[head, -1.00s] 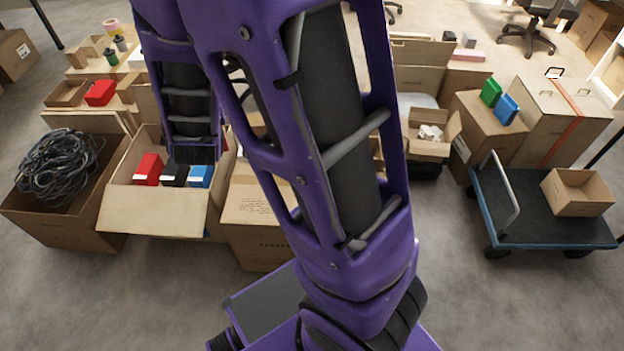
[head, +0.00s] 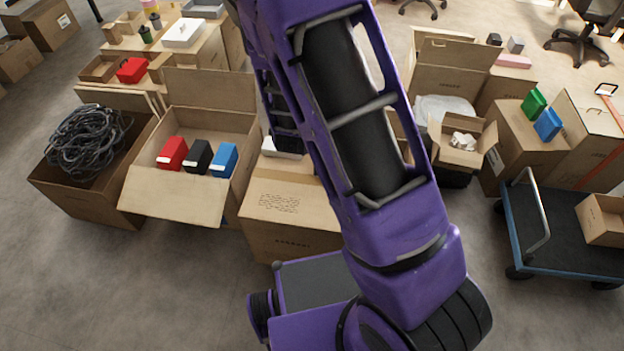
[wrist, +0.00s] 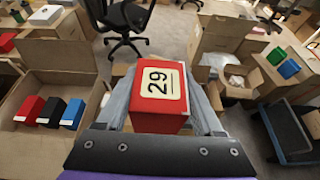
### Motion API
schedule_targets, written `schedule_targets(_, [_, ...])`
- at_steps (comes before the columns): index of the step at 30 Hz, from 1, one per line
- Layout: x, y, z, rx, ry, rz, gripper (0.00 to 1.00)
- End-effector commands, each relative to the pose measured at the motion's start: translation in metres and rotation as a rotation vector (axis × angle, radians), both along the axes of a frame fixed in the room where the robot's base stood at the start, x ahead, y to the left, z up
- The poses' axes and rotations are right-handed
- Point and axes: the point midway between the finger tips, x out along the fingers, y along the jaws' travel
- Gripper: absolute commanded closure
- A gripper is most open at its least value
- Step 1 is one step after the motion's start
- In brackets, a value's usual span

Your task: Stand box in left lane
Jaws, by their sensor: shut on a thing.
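My gripper (wrist: 160,100) shows in the wrist view, its two grey fingers shut on the sides of a red box (wrist: 142,118). The box has a pale label (wrist: 161,80) reading 29 on the face toward the camera. It is held up, clear of the things behind it. In the head view my purple arm fills the middle, and neither the gripper nor the held box shows. No marked left lane can be made out.
An open carton (head: 172,203) at left holds a red box (head: 172,153), a black box (head: 198,156) and a blue box (head: 223,160) in a row. A cable carton (head: 70,192) stands left of it. A trolley (head: 560,235) is at right. Front floor is clear.

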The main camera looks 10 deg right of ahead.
Motion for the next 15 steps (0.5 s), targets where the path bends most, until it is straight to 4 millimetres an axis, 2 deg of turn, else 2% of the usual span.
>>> schedule_targets(1, [0.004,-0.001,-0.017,-0.006,0.006,-0.006,1.00])
schedule_targets(9, [0.019,-0.014,-0.092,-0.006,0.005,-0.038,1.00])
schedule_targets(15, [0.022,-0.025,-0.150,-0.006,0.005,-0.036,1.00])
